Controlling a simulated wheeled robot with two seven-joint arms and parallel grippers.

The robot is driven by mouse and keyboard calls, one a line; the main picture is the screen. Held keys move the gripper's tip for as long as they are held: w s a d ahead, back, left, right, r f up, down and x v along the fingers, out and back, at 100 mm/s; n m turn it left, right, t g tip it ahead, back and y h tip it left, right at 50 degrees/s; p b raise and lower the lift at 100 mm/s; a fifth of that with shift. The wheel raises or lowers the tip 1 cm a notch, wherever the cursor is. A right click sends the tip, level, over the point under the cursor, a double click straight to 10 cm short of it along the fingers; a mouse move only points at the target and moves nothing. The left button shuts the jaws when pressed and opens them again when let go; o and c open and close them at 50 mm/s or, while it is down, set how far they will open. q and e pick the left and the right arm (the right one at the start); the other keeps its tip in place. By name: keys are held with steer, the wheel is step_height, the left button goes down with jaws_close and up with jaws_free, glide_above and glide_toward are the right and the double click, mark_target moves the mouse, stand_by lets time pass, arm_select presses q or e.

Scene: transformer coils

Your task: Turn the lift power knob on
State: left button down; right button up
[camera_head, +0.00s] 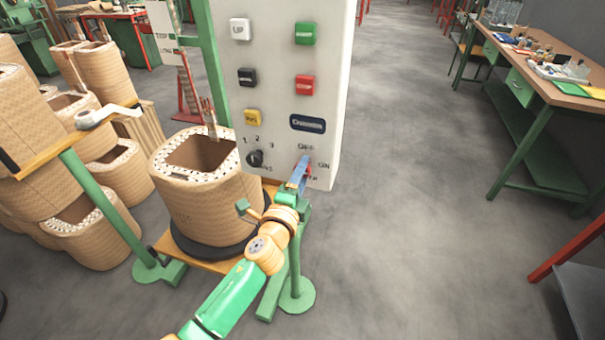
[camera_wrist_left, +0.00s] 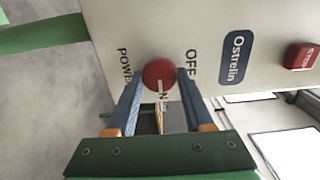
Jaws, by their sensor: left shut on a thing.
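The red lift power knob (camera_wrist_left: 158,73) sits on the white control panel (camera_wrist_left: 130,22) among the OFF, ON and POWER labels. In the wrist view, the two blue fingers of my left gripper (camera_wrist_left: 157,82) stand on either side of the knob and are shut on it. In the head view, my left gripper (camera_head: 300,172) reaches the lower right corner of the panel, and its fingers largely hide the knob. A pale mark shows on the knob, but I cannot tell surely which label it points to. My right gripper is in neither view.
The panel also bears a black selector knob (camera_head: 255,158), a red button (camera_head: 305,85) and a green button (camera_head: 305,34). A coil (camera_head: 205,205) stands left of my left arm, with more coils further left. A workbench (camera_head: 560,85) stands right, beyond clear floor.

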arm_select(q)
steer(key=shift+c, duration=1.4)
jaws_free()
steer(key=p+v, duration=0.1)
steer(key=v, duration=0.6)
